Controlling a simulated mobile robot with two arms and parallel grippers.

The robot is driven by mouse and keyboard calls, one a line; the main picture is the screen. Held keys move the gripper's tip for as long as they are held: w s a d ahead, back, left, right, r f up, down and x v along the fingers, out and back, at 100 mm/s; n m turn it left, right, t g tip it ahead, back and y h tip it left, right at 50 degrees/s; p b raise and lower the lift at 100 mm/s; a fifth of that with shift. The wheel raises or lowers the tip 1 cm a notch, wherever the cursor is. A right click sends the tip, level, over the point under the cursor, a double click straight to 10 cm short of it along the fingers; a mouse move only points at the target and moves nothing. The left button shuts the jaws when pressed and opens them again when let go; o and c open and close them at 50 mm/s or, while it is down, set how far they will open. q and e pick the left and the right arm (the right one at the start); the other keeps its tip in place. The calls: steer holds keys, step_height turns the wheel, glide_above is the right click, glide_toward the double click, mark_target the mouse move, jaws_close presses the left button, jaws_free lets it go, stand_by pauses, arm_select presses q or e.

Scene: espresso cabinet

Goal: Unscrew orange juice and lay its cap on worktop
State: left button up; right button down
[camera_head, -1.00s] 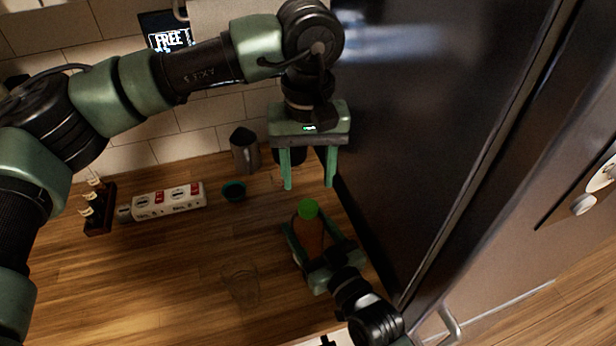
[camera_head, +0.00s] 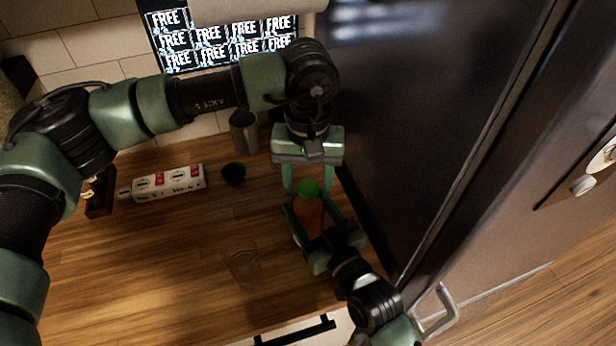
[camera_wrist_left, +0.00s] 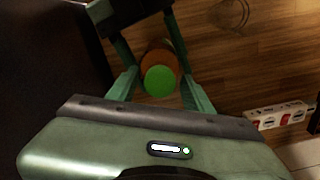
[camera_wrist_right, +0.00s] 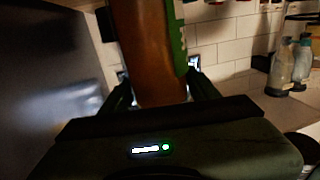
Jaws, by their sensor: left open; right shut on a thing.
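The orange juice bottle (camera_head: 309,218) stands upright with its green cap (camera_head: 308,188) on top. My right gripper (camera_head: 318,222) is shut on the bottle's body; the orange body also fills the middle of the right wrist view (camera_wrist_right: 148,50). My left gripper (camera_head: 303,187) is open, pointing down from above, with its fingers on either side of the cap. In the left wrist view the green cap (camera_wrist_left: 160,80) lies between the two open fingers (camera_wrist_left: 160,88), with a gap on both sides. The fingers do not appear to touch it.
The wooden worktop (camera_head: 190,235) is mostly bare left of the bottle. A clear glass (camera_head: 242,268) stands on it. A power strip (camera_head: 168,182), a dark bowl (camera_head: 233,174) and a grey pitcher (camera_head: 243,132) stand behind. A tall dark cabinet (camera_head: 420,120) rises close on the right.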

arm_select(q)
jaws_close()
steer(key=n, duration=0.6)
steer(key=shift+n, duration=0.4)
steer(key=n, duration=0.4)
steer(key=shift+r+n, duration=0.1)
steer(key=shift+n, duration=0.2)
steer(key=n, duration=0.3)
steer(key=shift+n, duration=0.4)
steer(key=shift+o, duration=0.6)
jaws_free()
